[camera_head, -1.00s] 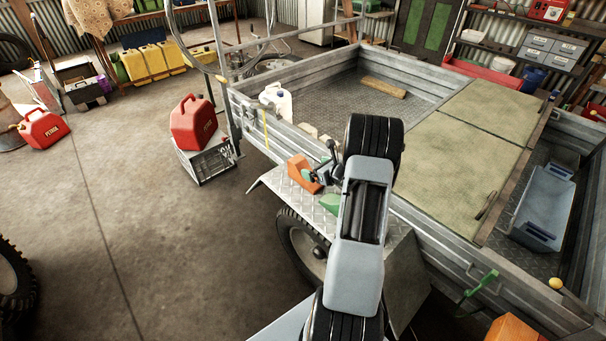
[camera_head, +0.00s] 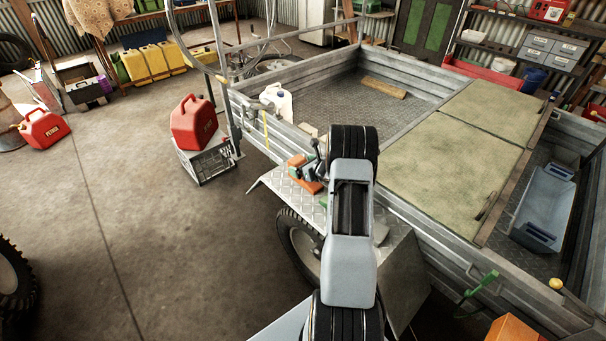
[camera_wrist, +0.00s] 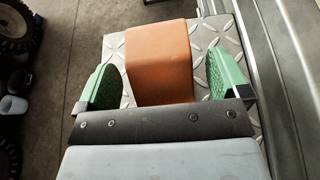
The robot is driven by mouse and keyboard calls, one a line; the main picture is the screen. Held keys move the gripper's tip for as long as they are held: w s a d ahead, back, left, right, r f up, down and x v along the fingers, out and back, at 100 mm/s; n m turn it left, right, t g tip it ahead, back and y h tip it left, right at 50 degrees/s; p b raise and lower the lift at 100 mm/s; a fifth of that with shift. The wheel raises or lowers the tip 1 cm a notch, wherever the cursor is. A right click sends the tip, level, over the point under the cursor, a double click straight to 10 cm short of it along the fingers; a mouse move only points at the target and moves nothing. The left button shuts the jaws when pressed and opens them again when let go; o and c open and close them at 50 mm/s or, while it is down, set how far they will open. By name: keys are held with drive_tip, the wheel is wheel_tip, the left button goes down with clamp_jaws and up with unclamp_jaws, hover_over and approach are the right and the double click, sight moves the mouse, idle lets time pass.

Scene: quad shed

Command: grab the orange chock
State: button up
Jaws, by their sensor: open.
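The orange chock (camera_head: 298,163) sits on the checker-plate mudguard (camera_head: 284,190) of the trailer, above its wheel. In the head view my gripper (camera_head: 312,176) is at the chock and partly covers it. In the wrist view the chock (camera_wrist: 158,60) lies between the two green-padded fingers of my gripper (camera_wrist: 152,80). The fingers are open, with a gap on each side of the chock. The near end of the chock is hidden behind the dark edge of my gripper.
The trailer's metal side wall (camera_head: 420,235) runs along the mudguard. A white jug (camera_head: 276,101) stands at the trailer's corner. A red petrol can (camera_head: 193,122) rests on a grey crate (camera_head: 208,161) to the left. The concrete floor on the left is largely clear.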

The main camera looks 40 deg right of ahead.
drive_tip(key=shift+c, duration=0.2)
drive_tip(key=c, duration=1.2)
drive_tip(key=shift+o, duration=0.2)
drive_tip(key=shift+r, duration=0.1)
